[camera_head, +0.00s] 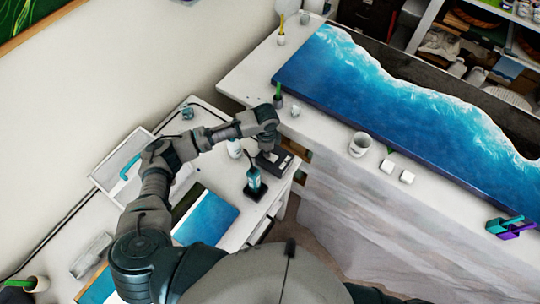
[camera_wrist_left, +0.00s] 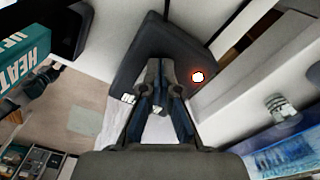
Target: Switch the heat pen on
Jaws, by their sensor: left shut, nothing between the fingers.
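The heat pen (camera_head: 254,181) is a teal and black tool standing upright on a black base on the white side table. In the left wrist view, a teal face lettered "HEAT" (camera_wrist_left: 24,58) shows at the left edge. A dark grey box (camera_head: 284,164) sits beside the pen; it also fills the upper middle of the wrist view (camera_wrist_left: 135,60). A round light (camera_wrist_left: 198,76), white with an orange-red ring, glows on it. My left gripper (camera_wrist_left: 161,66) is shut and empty over the box, with the light just right of its fingertips. Contact cannot be told.
A white bottle (camera_head: 234,148) stands behind the gripper on the side table. A white tray (camera_head: 105,172) and a blue panel (camera_head: 206,219) lie to the left. The long bench holds a blue wave slab (camera_head: 380,100), a cup (camera_head: 360,144) and small white blocks (camera_head: 407,177).

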